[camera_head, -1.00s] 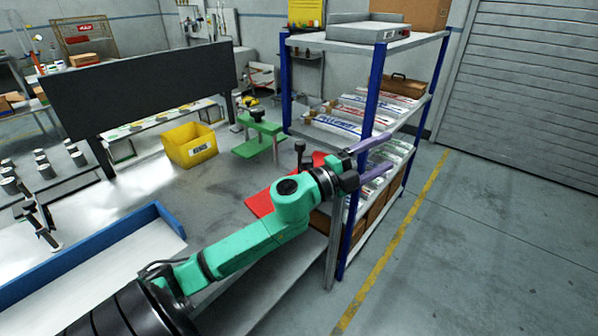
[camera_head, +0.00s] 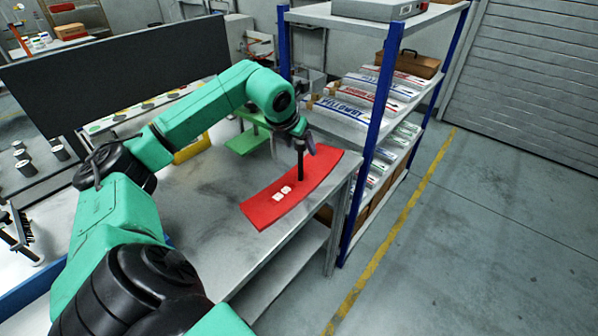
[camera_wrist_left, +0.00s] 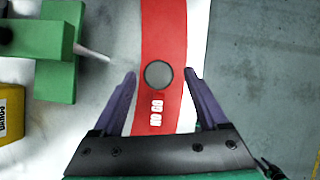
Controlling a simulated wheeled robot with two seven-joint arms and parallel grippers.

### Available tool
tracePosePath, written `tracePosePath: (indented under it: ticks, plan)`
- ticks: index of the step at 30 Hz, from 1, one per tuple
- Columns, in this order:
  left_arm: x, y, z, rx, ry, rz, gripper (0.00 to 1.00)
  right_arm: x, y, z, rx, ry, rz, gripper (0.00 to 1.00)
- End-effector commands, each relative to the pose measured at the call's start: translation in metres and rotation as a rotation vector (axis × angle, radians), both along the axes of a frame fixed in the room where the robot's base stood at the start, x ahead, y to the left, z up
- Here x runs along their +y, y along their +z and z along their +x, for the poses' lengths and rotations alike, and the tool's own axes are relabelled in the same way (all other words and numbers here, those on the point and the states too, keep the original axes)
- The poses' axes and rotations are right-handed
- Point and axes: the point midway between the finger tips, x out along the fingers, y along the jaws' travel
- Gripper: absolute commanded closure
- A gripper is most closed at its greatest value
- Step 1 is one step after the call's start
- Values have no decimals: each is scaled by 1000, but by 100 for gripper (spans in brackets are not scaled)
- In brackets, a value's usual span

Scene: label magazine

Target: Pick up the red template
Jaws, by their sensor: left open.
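The red template (camera_head: 298,189) is a flat, slightly curved red plate lying near the right edge of the grey table. White lettering, "NO GO", shows on it in the left wrist view (camera_wrist_left: 152,121). A dark upright post with a knob stands on it; from above, the round knob (camera_wrist_left: 158,74) lies between my fingers. My left gripper (camera_head: 298,140) is open above the template, with its purple fingers on either side of the knob. My right gripper is not in view.
A shelf rack with blue posts (camera_head: 376,110) holds printed packs close to the right. The floor right of it is clear.

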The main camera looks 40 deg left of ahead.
Motion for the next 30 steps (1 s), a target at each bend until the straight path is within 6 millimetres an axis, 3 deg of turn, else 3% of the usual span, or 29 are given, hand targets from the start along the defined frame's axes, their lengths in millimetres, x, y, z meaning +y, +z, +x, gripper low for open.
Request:
tracePosePath:
  ticks: [5, 9, 14, 15, 21, 30]
  plan:
    - [4, -18, 19, 4, -1, -7, 24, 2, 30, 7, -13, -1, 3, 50]
    - [7, -39, 28, 1, -2, -4, 24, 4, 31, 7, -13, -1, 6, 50]
    - [8, -42, 29, 0, -2, 0, 24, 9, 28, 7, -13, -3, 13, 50]
    - [8, -42, 29, 0, -2, 0, 27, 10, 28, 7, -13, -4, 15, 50]
    - [8, -42, 28, 0, -2, -1, 100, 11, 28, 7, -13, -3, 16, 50]
    - [8, -41, 29, 0, -2, -1, 100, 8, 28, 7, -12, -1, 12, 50]
